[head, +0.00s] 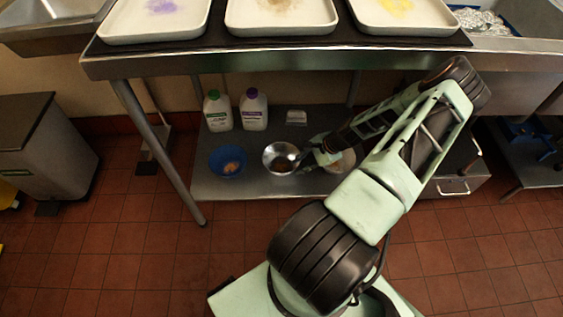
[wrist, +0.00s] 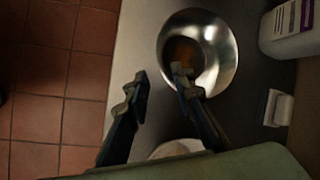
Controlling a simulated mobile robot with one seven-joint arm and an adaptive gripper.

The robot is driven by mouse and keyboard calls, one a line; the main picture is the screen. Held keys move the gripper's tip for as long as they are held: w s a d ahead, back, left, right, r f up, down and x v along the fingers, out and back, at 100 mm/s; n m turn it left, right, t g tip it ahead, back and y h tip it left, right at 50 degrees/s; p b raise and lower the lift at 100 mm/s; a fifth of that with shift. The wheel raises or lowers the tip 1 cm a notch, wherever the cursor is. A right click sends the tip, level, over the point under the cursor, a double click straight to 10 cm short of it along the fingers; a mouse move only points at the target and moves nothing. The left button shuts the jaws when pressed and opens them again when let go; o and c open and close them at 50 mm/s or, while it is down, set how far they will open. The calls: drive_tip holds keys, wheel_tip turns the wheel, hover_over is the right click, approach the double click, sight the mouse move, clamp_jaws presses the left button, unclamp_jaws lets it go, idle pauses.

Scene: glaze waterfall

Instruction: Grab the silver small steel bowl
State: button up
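The silver steel bowl (head: 281,157) stands upright on the lower shelf under the steel table, between a blue bowl and another bowl. In the wrist view the silver bowl (wrist: 220,48) is at the top right, with something brownish at its bottom. My gripper (wrist: 160,80) is open, its two fingers spread apart. The right finger overlaps the bowl's near rim and inside in the picture; the left finger is outside it. I cannot tell whether either finger touches the bowl. In the head view my gripper (head: 304,158) is at the bowl's right side, its fingers hard to make out.
A blue bowl (head: 227,161) stands left of the silver bowl; a pale bowl (head: 341,161) is at the right, partly behind my arm. Two white bottles (head: 218,111) (head: 254,109) and a small white item (head: 296,117) stand behind. The tabletop (head: 300,60) overhangs the shelf (head: 250,187).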

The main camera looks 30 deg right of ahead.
sight(288, 172)
drive_tip(key=b+x, duration=0.3)
drive_tip(key=x, duration=0.5)
drive_tip(key=shift+w+a, duration=0.15)
drive_tip(key=shift+w, duration=0.05)
drive_tip(key=shift+c, duration=0.5)
clamp_jaws()
